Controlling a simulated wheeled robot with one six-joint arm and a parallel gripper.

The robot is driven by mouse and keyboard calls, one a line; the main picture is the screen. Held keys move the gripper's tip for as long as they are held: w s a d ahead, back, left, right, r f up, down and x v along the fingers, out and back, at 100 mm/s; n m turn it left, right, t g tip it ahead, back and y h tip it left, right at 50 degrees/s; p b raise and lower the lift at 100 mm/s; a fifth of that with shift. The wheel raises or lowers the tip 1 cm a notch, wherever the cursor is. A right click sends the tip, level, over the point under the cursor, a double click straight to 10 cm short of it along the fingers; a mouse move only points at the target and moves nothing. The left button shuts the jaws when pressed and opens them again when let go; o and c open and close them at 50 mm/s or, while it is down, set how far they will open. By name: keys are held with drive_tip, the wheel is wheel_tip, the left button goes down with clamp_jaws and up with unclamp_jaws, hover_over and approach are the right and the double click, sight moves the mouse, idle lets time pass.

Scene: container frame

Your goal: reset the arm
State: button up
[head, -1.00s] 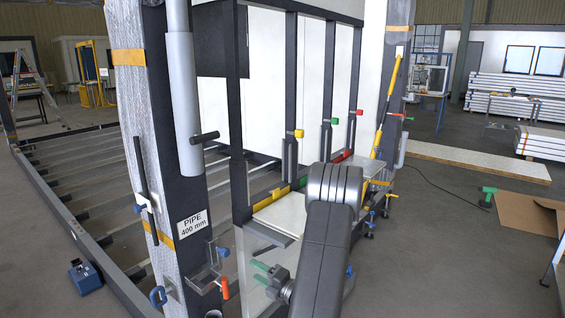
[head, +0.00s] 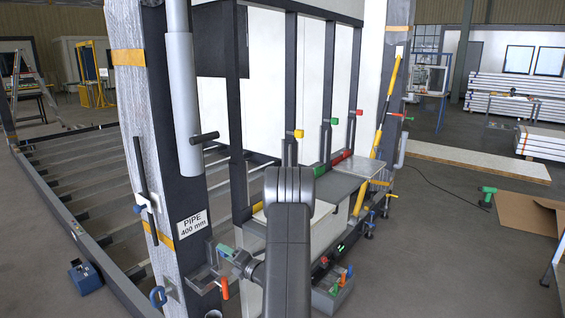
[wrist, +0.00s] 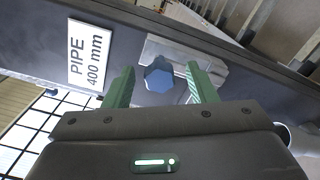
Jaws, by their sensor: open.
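My arm (head: 287,240) reaches forward from the bottom of the head view, with its elbow in front of the workbench. My gripper (wrist: 160,85) is open in the wrist view, its two green fingers apart with nothing held between them. It faces the dark post with the "PIPE 400 mm" label (wrist: 90,57). A blue hexagonal knob (wrist: 158,78) shows beyond and between the fingers; I cannot tell its exact distance. In the head view my gripper (head: 228,252) is small, beside the post's lower clamp with the orange handle (head: 225,288).
The upright post (head: 160,120) with a grey pipe (head: 184,100) stands close on the left. A grey bench shelf (head: 345,182) with a tool tray (head: 333,292) below is right of my arm. A green tool (head: 488,196) lies on the floor.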

drive_tip(key=shift+s+a+n+b, duration=0.1)
drive_tip(key=shift+n+b, duration=2.65)
drive_tip(key=shift+n, duration=4.85)
